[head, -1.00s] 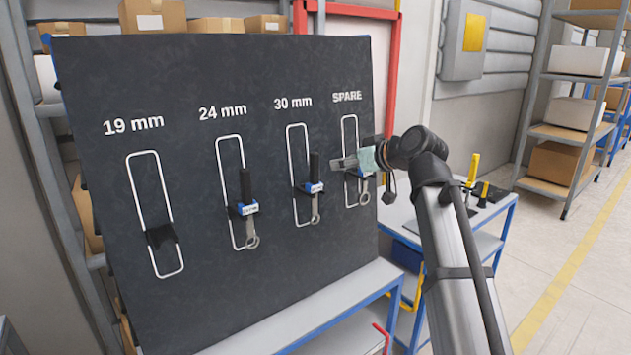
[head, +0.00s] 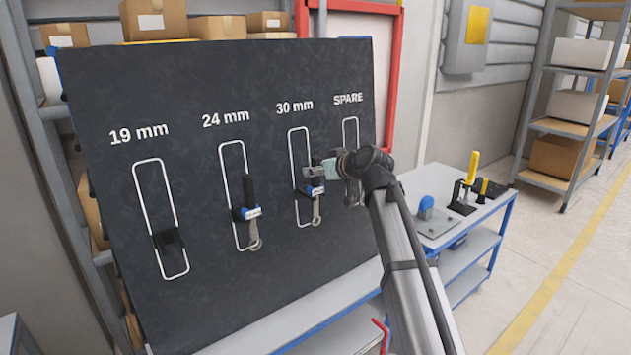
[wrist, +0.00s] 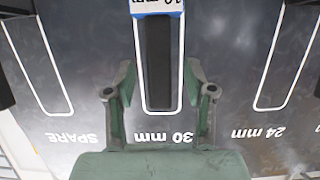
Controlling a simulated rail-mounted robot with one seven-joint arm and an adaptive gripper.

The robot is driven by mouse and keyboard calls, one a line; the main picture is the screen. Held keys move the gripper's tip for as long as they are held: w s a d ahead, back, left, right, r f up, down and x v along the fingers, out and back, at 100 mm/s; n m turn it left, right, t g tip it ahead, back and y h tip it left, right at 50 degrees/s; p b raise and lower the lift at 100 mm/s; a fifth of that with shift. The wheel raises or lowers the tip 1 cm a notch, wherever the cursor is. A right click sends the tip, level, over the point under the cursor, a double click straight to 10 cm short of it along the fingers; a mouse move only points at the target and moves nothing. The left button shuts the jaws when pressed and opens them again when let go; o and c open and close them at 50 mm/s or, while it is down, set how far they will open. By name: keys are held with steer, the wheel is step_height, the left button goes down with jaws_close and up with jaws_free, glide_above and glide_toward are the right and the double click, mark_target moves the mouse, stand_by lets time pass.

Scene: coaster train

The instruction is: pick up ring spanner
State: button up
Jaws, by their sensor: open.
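A ring spanner (head: 316,208) with a black handle and a blue-and-white label hangs in the 30 mm outline on the dark tool board (head: 90,110). My gripper (head: 310,173) is at the upper part of this spanner. In the wrist view its black handle (wrist: 158,50) lies between the two open fingers of my gripper (wrist: 160,72), with a visible gap on each side. The label (wrist: 155,6) is cut off at the top edge and hard to read. A second spanner (head: 250,212) hangs in the 24 mm outline. A third (head: 351,192), under SPARE, is mostly hidden by my arm.
The 19 mm outline holds only a black holder (head: 168,241). A bench (head: 478,241) to the right carries a plate with a blue knob (head: 426,205) and a yellow-handled clamp (head: 472,170). Shelves with boxes stand behind. The floor at the right is clear.

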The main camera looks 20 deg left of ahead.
steer(key=shift+x, duration=0.85)
jaws_close()
steer(key=shift+d+r+b, duration=0.15)
steer(key=shift+b, duration=0.2)
steer(key=shift+r, duration=0.35)
step_height(320, 180, up, 6)
steer(key=b, duration=0.3)
steer(key=shift+r, duration=0.1)
steer(key=s+d+b, duration=0.2)
steer(key=s+d, duration=0.3)
steer(key=d, duration=0.3)
steer(key=s+d+b, duration=0.2)
steer(key=s+d, duration=0.3)
steer(key=d, duration=0.3)
steer(key=shift+s+d+b, duration=0.35)
